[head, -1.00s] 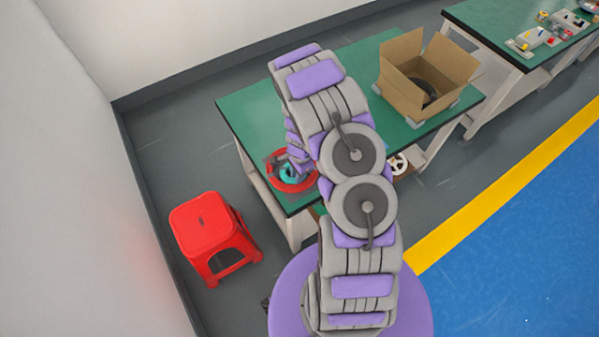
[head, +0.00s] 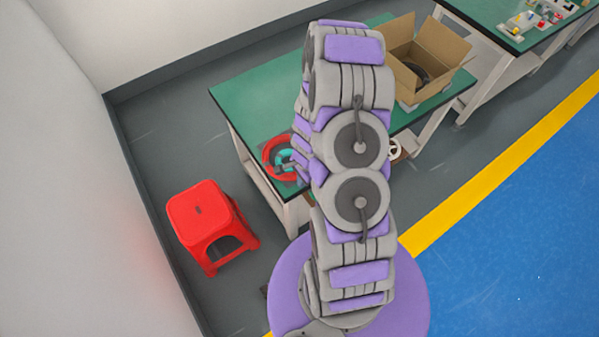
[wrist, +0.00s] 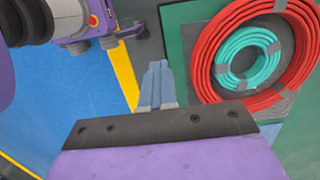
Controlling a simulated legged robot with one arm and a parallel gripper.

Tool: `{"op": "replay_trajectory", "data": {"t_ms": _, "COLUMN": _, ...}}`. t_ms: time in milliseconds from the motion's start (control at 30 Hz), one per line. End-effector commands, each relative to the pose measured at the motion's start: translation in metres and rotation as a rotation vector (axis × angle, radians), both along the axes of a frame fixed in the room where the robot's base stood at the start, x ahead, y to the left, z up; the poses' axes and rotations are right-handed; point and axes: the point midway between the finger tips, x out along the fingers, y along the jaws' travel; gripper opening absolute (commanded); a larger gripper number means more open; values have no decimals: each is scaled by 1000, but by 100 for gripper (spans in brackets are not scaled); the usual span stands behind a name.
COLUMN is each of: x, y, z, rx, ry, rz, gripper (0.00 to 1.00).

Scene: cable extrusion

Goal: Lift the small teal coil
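The small teal coil (wrist: 225,68) lies flat inside the ring of a larger red coil (wrist: 204,75) in the wrist view, with grey tape bands on both. In the head view, the teal coil (head: 282,156) and the red coil (head: 267,152) show at the table's near left corner, partly hidden by my arm. My gripper (wrist: 156,68) shows in the wrist view with its narrow grey-blue fingers together and nothing between them. It is to the left of both coils and apart from them. In the head view my arm hides the gripper or leaves it unclear.
The coils rest on a dark pad on the green table (head: 248,98). An open cardboard box (head: 428,62) with a dark coil stands at the table's far right. A white reel (head: 394,149) is partly behind my arm. A red stool (head: 210,222) stands on the floor at left.

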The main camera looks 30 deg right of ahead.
Motion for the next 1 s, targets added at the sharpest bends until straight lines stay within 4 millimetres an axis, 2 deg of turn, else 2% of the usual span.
{"op": "replay_trajectory", "data": {"t_ms": 100, "x": -17, "y": 2, "z": 1, "rx": 7, "ry": 5, "rz": -7, "gripper": 0}}
{"op": "replay_trajectory", "data": {"t_ms": 400, "x": -46, "y": 10, "z": 3, "rx": 2, "ry": 5, "rz": -5, "gripper": 0}}
{"op": "replay_trajectory", "data": {"t_ms": 600, "x": -53, "y": 16, "z": 5, "rx": -1, "ry": 1, "rz": -2, "gripper": 0}}
{"op": "replay_trajectory", "data": {"t_ms": 900, "x": -54, "y": 12, "z": 5, "rx": 2, "ry": 1, "rz": -2, "gripper": 0}}
{"op": "replay_trajectory", "data": {"t_ms": 1000, "x": -54, "y": 11, "z": 4, "rx": 2, "ry": 1, "rz": -2, "gripper": 8}}
